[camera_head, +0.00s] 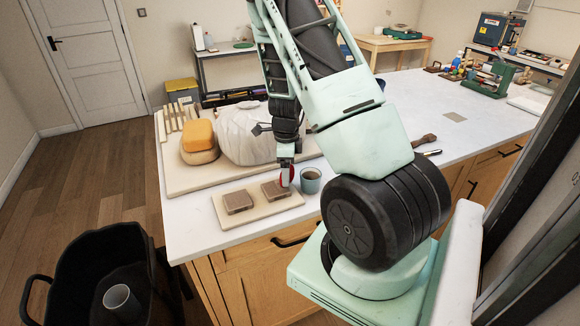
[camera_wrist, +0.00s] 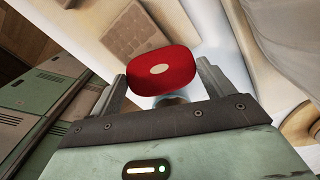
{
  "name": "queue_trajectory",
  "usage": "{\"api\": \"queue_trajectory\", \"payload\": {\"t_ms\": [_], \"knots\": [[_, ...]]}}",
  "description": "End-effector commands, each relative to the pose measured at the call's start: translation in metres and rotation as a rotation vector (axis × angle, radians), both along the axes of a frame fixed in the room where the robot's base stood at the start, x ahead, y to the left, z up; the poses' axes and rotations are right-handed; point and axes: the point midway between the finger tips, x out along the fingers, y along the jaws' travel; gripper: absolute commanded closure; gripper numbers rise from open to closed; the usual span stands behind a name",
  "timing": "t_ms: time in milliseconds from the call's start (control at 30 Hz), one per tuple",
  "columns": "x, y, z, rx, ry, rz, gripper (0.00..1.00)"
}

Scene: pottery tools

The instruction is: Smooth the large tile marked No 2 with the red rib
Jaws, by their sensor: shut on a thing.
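My gripper (camera_head: 286,161) is shut on the red rib (camera_wrist: 162,70), a rounded red piece with a pale oval spot. The rib (camera_head: 287,176) is upright at the right end of the right brown tile (camera_head: 273,190); I cannot tell whether it touches. The left brown tile (camera_head: 238,202) lies beside it on the same pale board (camera_head: 262,211). In the wrist view a textured brown tile (camera_wrist: 135,27) shows behind the rib, partly covered by it. No number is readable on either tile, and their sizes look similar.
A grey-blue cup (camera_head: 310,184) stands close right of the board. Behind are a wrapped pale lump (camera_head: 240,138), an orange block (camera_head: 198,135) and several wooden tools (camera_head: 176,116) on a larger board. A black bin (camera_head: 75,285) stands left of the counter. The counter's right side has free room.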

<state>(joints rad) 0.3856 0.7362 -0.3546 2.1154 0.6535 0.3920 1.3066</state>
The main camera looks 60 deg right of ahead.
Motion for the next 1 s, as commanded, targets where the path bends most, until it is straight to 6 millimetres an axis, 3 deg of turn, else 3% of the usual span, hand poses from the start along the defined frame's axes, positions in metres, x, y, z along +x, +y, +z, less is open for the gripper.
{"api": "queue_trajectory", "payload": {"t_ms": [1000], "knots": [[0.03, 0.023, 0.001, 0.001, 0.002, 0.001, 0.44]]}}
